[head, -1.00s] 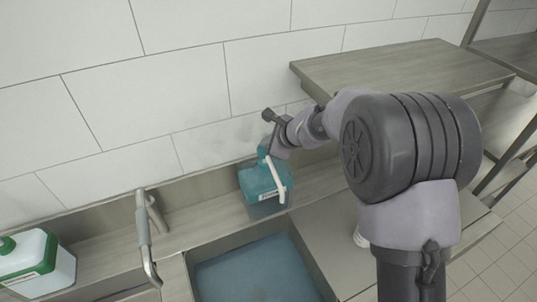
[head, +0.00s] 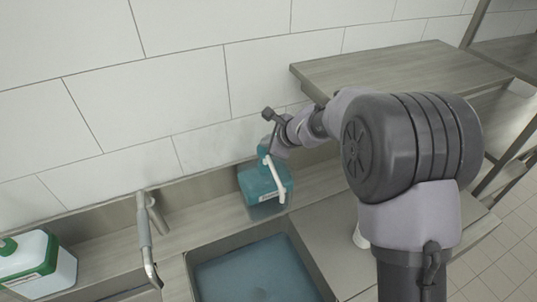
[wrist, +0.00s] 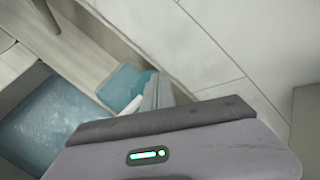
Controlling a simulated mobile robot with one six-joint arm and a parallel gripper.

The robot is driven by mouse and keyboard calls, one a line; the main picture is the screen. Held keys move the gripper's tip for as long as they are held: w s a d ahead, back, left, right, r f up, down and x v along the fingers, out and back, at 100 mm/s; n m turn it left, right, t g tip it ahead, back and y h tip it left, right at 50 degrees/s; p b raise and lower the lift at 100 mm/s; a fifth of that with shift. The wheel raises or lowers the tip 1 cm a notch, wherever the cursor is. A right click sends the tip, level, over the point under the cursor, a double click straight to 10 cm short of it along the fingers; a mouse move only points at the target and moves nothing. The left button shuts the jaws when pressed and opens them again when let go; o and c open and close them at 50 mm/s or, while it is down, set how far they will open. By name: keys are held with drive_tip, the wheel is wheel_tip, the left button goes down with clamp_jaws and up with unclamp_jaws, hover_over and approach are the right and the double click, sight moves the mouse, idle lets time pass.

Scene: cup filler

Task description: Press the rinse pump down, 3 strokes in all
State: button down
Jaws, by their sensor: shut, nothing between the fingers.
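The rinse pump is a teal bottle (head: 258,188) with a white spout (head: 275,177), standing on the ledge between the wall and the sink. My gripper (head: 270,152) is shut and empty, pointing down at the top of the pump. It hides part of the pump head, and I cannot tell whether it touches it. In the wrist view the teal bottle (wrist: 122,80) and white spout (wrist: 131,107) show beside the grey fingers (wrist: 155,95), beyond my gripper's body. How far down the pump head is pressed cannot be seen.
A sink (head: 255,270) with bluish water lies in front of the bottle. A metal tap (head: 146,235) stands to the left, with a white and green container (head: 38,262) beyond it. A tiled wall rises close behind. A shelf (head: 400,72) is at the right.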

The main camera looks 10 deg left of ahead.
wheel_tip(320, 180, up, 6)
drive_tip(key=p, duration=0.5)
drive_tip(key=shift+r, duration=0.15)
drive_tip(key=shift+f, duration=0.2)
